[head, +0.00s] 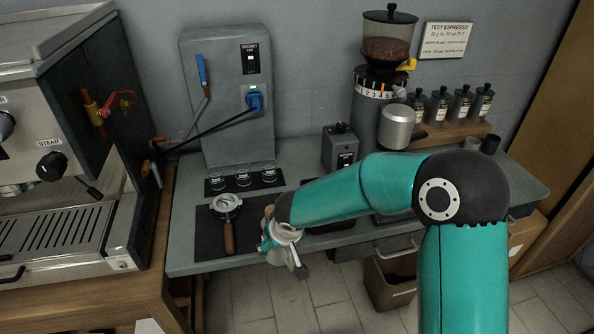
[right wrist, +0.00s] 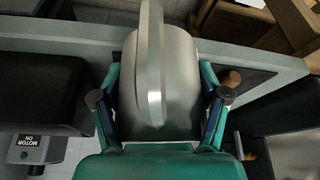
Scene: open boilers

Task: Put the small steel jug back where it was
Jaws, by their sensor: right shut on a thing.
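The small steel jug (right wrist: 150,90) is between the fingers of my right gripper (right wrist: 160,97) in the right wrist view, with its flat steel handle band toward the camera. The gripper is shut on it. In the head view my right gripper (head: 282,238) holds the jug (head: 288,232) near the front edge of the grey bench (head: 188,259), right of the portafilter. The arm and fingers hide part of the jug. I cannot tell whether its base touches the bench. My left gripper is not in view.
A portafilter (head: 228,222) lies on a black mat (head: 205,243). Several glasses (head: 242,179) stand on a mat behind it. The espresso machine (head: 60,150) is at left. The grinder (head: 375,95), a grey motor box (head: 340,148) and canisters (head: 461,104) stand behind my right arm.

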